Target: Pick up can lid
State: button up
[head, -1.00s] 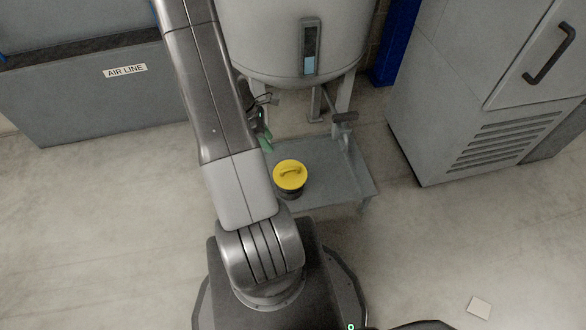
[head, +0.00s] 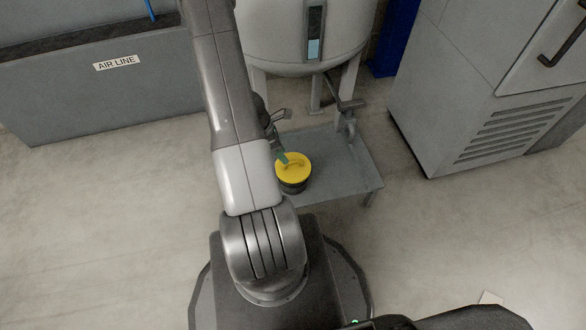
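The can lid (head: 293,165) is a yellow round cover with a raised handle. It sits level on a dark can (head: 294,186) in the head view. The can stands on a low grey stand (head: 343,178) under a tank. My gripper (head: 281,156) is mostly hidden behind my arm. Only a green part of it shows, at the lid's upper left edge in the picture. I cannot tell whether it touches the lid or whether its fingers are apart.
A grey tank (head: 290,38) on legs rises behind the stand, with a tap (head: 348,105) above the stand's back. A grey cabinet (head: 465,100) stands at right and a grey AIR LINE box (head: 90,100) at left.

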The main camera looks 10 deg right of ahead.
aim_at(293, 165)
jog(key=b+x, duration=0.1)
jog(key=x, duration=0.1)
jog(key=b+x, duration=0.1)
jog(key=x, duration=0.1)
jog(key=shift+w+d+f, duration=0.15)
jog(key=shift+f, duration=0.25)
grip_shut()
